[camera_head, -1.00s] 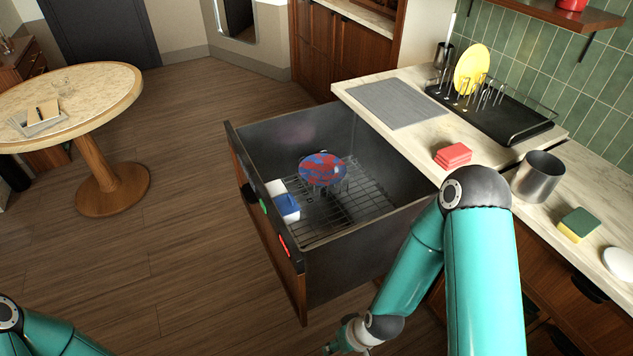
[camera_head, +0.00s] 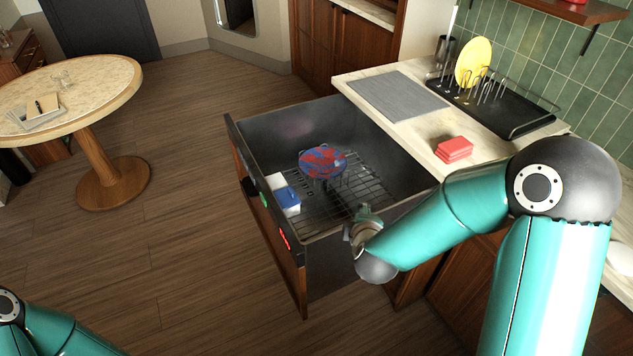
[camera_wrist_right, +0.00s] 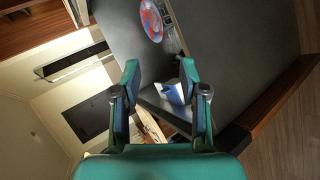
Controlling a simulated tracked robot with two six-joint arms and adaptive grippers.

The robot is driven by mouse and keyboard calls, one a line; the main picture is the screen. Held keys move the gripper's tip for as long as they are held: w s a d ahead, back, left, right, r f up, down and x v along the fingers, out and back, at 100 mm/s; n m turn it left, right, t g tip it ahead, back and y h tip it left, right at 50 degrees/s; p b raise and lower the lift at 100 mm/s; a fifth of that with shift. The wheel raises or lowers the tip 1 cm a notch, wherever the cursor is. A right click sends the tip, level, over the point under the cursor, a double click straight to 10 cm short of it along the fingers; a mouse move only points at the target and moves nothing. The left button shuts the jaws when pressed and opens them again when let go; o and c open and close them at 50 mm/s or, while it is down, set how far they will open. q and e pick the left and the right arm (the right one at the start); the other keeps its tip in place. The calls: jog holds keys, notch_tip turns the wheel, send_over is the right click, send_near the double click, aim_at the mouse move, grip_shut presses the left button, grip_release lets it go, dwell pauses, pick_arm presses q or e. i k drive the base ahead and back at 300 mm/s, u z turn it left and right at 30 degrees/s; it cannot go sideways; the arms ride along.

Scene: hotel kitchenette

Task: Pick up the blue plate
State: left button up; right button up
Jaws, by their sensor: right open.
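A blue plate with red patches (camera_head: 322,161) stands in a wire rack inside the open drawer (camera_head: 300,110). It also shows near the top of the right wrist view (camera_wrist_right: 151,20). My right gripper (camera_head: 367,214) is at the drawer's right side wall, in front of and to the right of the plate and apart from it. In the right wrist view my right gripper (camera_wrist_right: 160,68) has its fingers spread with nothing between them. My left gripper is out of view; only part of my left arm shows at the lower left.
A white and blue box (camera_head: 286,197) lies in the drawer beside the front panel. On the counter are red sponges (camera_head: 454,150), a grey mat (camera_head: 397,99) and a black dish rack (camera_head: 515,120) with a yellow plate (camera_head: 473,62). A round table (camera_head: 95,85) stands far left.

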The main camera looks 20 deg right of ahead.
aim_at(318, 162)
jog(key=z, duration=0.1)
jog(key=i, duration=1)
jog(key=u, duration=0.1)
